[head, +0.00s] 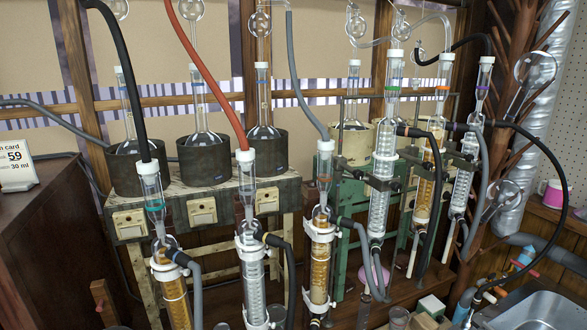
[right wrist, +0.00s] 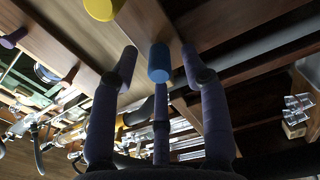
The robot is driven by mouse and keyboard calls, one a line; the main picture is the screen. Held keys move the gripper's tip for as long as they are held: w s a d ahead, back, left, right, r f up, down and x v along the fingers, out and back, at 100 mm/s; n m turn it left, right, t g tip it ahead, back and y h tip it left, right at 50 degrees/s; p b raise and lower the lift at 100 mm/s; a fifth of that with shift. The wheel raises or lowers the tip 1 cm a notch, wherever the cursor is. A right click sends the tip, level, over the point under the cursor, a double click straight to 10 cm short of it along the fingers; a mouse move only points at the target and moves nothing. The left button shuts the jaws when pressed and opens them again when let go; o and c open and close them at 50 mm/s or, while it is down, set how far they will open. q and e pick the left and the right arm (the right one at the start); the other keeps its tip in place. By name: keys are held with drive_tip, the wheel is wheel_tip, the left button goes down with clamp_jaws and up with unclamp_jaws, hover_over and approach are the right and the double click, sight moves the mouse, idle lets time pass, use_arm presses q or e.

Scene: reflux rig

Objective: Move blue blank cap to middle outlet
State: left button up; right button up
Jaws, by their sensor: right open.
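In the right wrist view, the blue blank cap (right wrist: 159,62) is a small blue cylinder close to a wooden board. My right gripper (right wrist: 159,51) is open, with its dark fingers spread around the blue cap. The left and right fingertips stand apart from the cap, with gaps on both sides. A middle dark finger ends just below the cap; I cannot tell whether it touches. The head view shows neither gripper, and I cannot make out the blue cap there. Which port is the middle outlet I cannot tell; several glass condensers, one of them in the middle (head: 320,262), stand in a row.
A yellow cap (right wrist: 102,8), a purple cap (right wrist: 14,38) and a reddish cap (right wrist: 70,75) sit near the blue one. Flasks in dark heating mantles (head: 205,158) stand behind the condensers. Hoses, such as the red hose (head: 208,75), cross the rig. A sink (head: 535,312) is at lower right.

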idle(0.6)
clamp_jaws()
drive_tip(key=shift+s, duration=0.1)
drive_tip(key=shift+v, duration=2.9)
